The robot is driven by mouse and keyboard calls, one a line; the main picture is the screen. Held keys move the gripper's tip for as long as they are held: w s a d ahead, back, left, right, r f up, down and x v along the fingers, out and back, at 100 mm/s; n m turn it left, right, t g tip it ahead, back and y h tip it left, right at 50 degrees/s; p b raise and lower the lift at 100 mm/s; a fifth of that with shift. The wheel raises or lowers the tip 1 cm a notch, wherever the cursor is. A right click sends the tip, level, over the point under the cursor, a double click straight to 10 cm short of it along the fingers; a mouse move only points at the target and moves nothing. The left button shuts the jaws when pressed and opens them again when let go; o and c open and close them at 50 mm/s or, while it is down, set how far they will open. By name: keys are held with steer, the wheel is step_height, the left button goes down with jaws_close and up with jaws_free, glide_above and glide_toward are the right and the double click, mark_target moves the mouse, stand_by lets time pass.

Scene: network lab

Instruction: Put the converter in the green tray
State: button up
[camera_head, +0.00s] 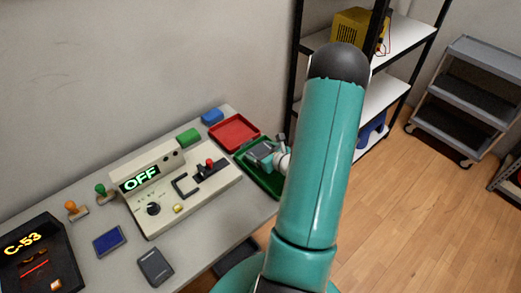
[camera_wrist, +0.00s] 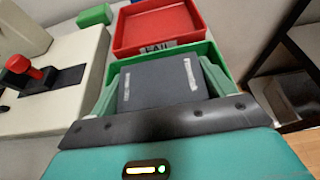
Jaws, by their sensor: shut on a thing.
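The converter, a dark grey box with light markings (camera_wrist: 160,84), sits between the two fingers of my gripper (camera_wrist: 163,92) in the wrist view. My gripper is shut on it. The green tray (camera_wrist: 203,48) lies under and behind the converter, with its far rim showing. In the head view the green tray (camera_head: 270,186) is at the table's right end, and the converter (camera_head: 262,150) shows over it beside my arm. The gap between the converter's underside and the tray floor is hidden.
A red tray (camera_head: 235,133) marked FAIL adjoins the green tray. A test unit reading OFF (camera_head: 140,178) with a red-knobbed lever stands left. Green (camera_head: 189,136) and blue (camera_head: 212,116) blocks sit at the back. A dark device (camera_head: 155,266) lies in front. A shelf rack stands right.

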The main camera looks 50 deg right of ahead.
steer(key=shift+f, duration=0.55)
stand_by(0.4)
steer(key=o, duration=1.2)
steer(key=shift+c, duration=0.2)
steer(key=v, duration=1.3)
steer(key=shift+s+a+r, duration=0.1)
steer(key=shift+s+r, duration=0.1)
steer(key=shift+s, duration=0.15)
